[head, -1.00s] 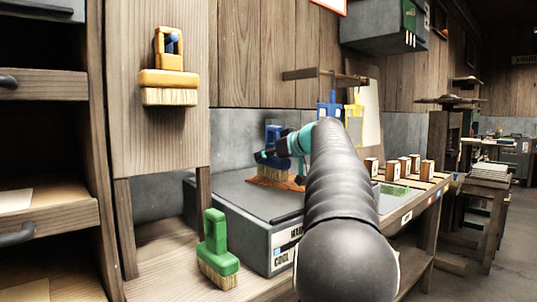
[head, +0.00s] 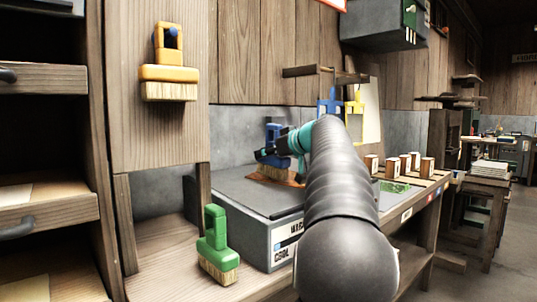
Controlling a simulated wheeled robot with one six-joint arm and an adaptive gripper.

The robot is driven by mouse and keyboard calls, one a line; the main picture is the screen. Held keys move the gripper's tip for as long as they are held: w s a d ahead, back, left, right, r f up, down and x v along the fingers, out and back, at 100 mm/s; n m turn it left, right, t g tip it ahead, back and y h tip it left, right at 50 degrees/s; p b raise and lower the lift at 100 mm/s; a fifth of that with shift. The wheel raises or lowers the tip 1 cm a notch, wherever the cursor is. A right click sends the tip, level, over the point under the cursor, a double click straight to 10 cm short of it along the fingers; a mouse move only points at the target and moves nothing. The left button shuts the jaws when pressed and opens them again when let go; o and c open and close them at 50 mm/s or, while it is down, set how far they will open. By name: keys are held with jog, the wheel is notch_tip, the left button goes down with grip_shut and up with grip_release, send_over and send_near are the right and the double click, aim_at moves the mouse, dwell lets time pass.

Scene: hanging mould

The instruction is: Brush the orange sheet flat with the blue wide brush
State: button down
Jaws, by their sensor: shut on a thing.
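The blue wide brush (head: 270,158) is upright with its bristles down on the orange sheet (head: 278,181). The orange sheet lies on the dark top of a grey box-shaped plate unit (head: 236,194); the brush and my arm hide part of it, and I cannot tell how flat it is. My gripper (head: 283,146) is shut on the blue brush from its right side.
A green brush (head: 217,247) stands in front of the unit. A yellow brush (head: 168,67) hangs on the wooden panel at left. Blue (head: 329,101) and yellow (head: 355,106) tools hang behind my arm. Several small blocks (head: 392,166) stand at right.

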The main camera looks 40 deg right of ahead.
jog(key=shift+w+f+b, duration=0.1)
jog(key=shift+f+b, duration=0.75)
dwell(0.3)
jog(key=shift+w+d+r+p, duration=0.1)
jog(key=shift+w+d+p, duration=0.5)
jog(key=shift+d, duration=0.4)
jog(key=shift+w+d+r+p, duration=0.1)
jog(key=shift+w+d+p, duration=0.3)
jog(key=shift+d+p, duration=0.5)
jog(key=shift+w+d+p, duration=0.5)
jog(key=shift+d+p, duration=0.1)
jog(key=shift+d, duration=0.45)
jog(key=shift+w+d+f, duration=0.1)
jog(key=shift+w+d, duration=0.05)
jog(key=shift+d, duration=0.15)
jog(key=shift+w+d, duration=0.5)
jog(key=shift+d, duration=0.55)
jog(key=shift+w+d, duration=0.55)
jog(key=shift+d, duration=0.5)
jog(key=shift+w+d, duration=0.5)
jog(key=shift+d, duration=0.55)
jog(key=shift+s+a+f+b, duration=0.1)
jog(key=shift+s+a+b, duration=0.1)
jog(key=shift+a+b, duration=0.35)
jog(key=shift+s+a+f+b, duration=0.1)
jog(key=shift+s+a+b, duration=0.1)
jog(key=shift+a+b, duration=0.3)
jog(key=shift+s+a+r+b, duration=0.25)
jog(key=shift+s+a+b, duration=0.15)
jog(key=shift+a+b, duration=0.45)
